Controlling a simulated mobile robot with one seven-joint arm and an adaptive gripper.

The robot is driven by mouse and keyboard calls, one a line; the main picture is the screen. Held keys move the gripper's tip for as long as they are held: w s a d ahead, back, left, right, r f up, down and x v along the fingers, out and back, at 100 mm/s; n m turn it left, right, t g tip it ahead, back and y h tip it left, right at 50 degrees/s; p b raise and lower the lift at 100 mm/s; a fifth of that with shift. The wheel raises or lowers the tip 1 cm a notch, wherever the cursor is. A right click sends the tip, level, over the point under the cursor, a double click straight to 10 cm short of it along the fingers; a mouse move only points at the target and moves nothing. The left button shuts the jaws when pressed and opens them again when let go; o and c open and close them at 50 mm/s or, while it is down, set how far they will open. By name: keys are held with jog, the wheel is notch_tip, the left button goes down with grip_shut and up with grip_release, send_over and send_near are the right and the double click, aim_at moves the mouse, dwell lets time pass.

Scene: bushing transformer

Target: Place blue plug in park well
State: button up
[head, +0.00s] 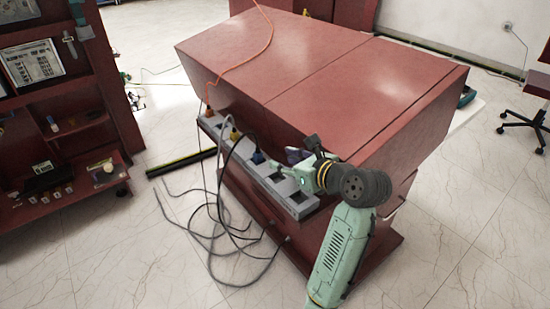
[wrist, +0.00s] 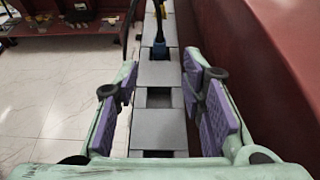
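The blue plug (head: 258,157) sits upright in a well of the grey strip (head: 298,203) along the red bench's side, with a dark cable rising from it. In the wrist view the blue plug (wrist: 160,51) is ahead, beyond my fingertips. Nearer me are two empty square wells, one farther (wrist: 159,97) and one closer (wrist: 158,153). I cannot tell which is the park well. My gripper (head: 284,171) is open and empty over the near end of the strip; in the wrist view its purple-padded fingers (wrist: 162,72) stand either side of the strip, apart from the plug.
A yellow plug (head: 234,135) and an orange-cabled plug (head: 207,112) sit farther along the strip. Loose grey and black cables (head: 225,225) hang to the floor beside it. The red bench (head: 330,75) rises close on the right of my gripper. Red shelving (head: 65,130) stands at left.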

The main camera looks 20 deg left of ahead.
jog(key=shift+s+d+r, duration=0.25)
jog(key=shift+s+d, duration=0.1)
jog(key=shift+d, duration=0.1)
jog(key=shift+a, duration=0.1)
